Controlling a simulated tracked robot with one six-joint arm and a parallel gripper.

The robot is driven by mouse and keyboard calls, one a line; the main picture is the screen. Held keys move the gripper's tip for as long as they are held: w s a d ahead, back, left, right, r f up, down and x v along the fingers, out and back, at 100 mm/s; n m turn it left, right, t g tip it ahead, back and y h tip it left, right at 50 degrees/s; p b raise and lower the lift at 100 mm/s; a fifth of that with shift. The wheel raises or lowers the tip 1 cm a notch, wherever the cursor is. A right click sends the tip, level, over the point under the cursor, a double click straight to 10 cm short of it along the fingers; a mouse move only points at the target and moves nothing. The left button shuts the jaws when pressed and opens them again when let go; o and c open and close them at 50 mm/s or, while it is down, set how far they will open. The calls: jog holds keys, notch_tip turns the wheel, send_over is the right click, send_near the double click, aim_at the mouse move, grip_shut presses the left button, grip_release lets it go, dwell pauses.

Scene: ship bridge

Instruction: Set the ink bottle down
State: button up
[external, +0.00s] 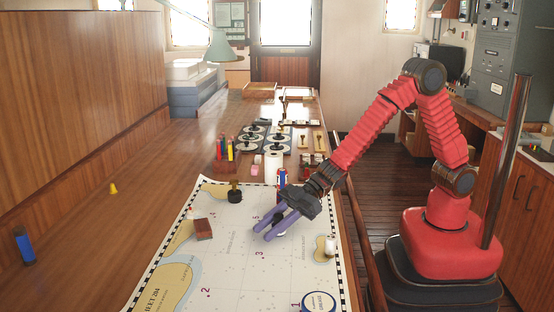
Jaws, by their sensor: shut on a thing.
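My gripper (263,233) is low over the middle of the chart (220,272), its purple fingers pointing left and toward the camera. It is shut on the ink bottle (279,217), a small dark shape between the fingers. The fingers hide most of the bottle. I cannot tell whether its bottom touches the chart.
On the chart are a dark knobbed object (235,192), a brown block (203,229), a small white item (331,246) and a round blue-and-white item (319,302). A white cylinder (273,167) stands behind. The chart's lower middle is clear.

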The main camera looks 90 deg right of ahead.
jog(key=shift+f, duration=0.4)
jog(key=o, duration=1.1)
jog(key=shift+f, duration=0.1)
jog(key=shift+c, duration=0.2)
jog(key=shift+v, duration=6.05)
